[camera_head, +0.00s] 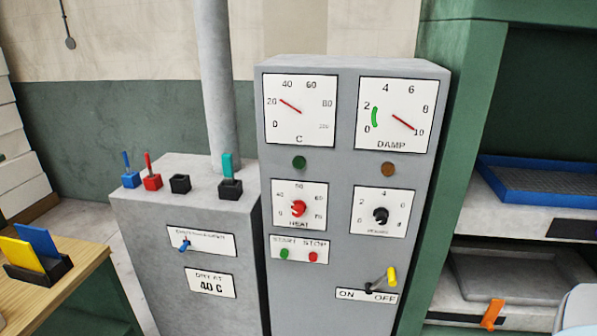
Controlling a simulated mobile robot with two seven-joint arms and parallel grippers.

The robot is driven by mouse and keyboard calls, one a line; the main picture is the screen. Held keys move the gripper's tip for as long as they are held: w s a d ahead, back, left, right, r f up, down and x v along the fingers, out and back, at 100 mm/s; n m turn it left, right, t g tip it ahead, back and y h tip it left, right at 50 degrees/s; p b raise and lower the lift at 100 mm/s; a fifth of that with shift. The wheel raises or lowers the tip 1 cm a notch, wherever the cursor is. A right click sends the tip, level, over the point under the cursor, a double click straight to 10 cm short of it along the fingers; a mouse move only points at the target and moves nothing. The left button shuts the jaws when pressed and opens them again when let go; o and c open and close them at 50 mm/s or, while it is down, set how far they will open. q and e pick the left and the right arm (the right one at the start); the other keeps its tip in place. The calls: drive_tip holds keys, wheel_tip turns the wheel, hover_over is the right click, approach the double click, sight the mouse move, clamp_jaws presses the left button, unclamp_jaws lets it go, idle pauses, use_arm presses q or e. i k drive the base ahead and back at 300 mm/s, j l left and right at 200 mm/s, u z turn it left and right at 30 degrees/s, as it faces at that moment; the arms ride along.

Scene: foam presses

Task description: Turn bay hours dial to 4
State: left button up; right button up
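The black dial (380,215) sits on a white plate with numbers around it, on the front of the grey cabinet (335,315). The 4 is at the top of its scale. The small label under it looks like hours but is blurred, and I cannot tell which number the knob points to. Neither of my grippers shows in the head view.
A red heat dial (298,208) is left of the black dial. Below are green and red buttons (313,257) and a yellow-tipped lever (391,276) by OFF. A lower grey box (135,225) stands left. A green rack with a blue tray (540,190) stands right.

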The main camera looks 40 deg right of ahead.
sight(382, 215)
drive_tip(key=z, duration=1.75)
